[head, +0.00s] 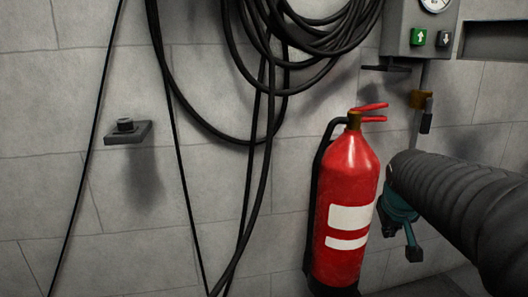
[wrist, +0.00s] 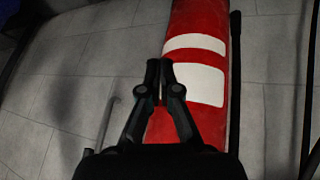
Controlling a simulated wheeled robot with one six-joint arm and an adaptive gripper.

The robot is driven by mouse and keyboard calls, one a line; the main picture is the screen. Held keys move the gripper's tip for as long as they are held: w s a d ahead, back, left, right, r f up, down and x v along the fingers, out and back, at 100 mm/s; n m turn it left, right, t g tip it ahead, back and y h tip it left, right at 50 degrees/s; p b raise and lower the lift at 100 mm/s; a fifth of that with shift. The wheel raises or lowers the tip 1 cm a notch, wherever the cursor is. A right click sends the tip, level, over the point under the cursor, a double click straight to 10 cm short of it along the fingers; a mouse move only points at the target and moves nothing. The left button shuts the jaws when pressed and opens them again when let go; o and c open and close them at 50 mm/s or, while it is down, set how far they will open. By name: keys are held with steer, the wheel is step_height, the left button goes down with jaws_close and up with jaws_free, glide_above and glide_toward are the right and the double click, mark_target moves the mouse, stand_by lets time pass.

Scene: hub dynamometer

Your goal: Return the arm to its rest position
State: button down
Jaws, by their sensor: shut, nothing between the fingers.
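My gripper (wrist: 159,70) shows in the wrist view with its two dark fingers together and nothing between them. It is in front of the red fire extinguisher (wrist: 188,105), which fills the middle of that view; no contact can be made out. In the head view the extinguisher (head: 346,180) stands upright against the wall, with white labels, a red handle and a black hose. I cannot clearly make out my gripper in the head view. A teal part with a dark end (head: 400,215) shows there beside the extinguisher, partly hidden; I cannot tell what it is.
A thick dark ribbed hose or cylinder (head: 465,205) crosses the right of the head view. Coiled black cables (head: 300,40) hang on the block wall. A small wall shelf (head: 127,133) is at left. A grey box (head: 418,30) with a gauge is at upper right.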

steer(key=s+a+r+y+p, duration=0.1)
steer(key=s+a+p, duration=0.2)
steer(key=s+a, duration=0.3)
steer(key=s+a+r+y+p, duration=0.1)
steer(key=s+a+p, duration=0.3)
steer(key=s, duration=1)
steer(key=shift+a+y, duration=0.3)
steer(key=shift+a, duration=0.95)
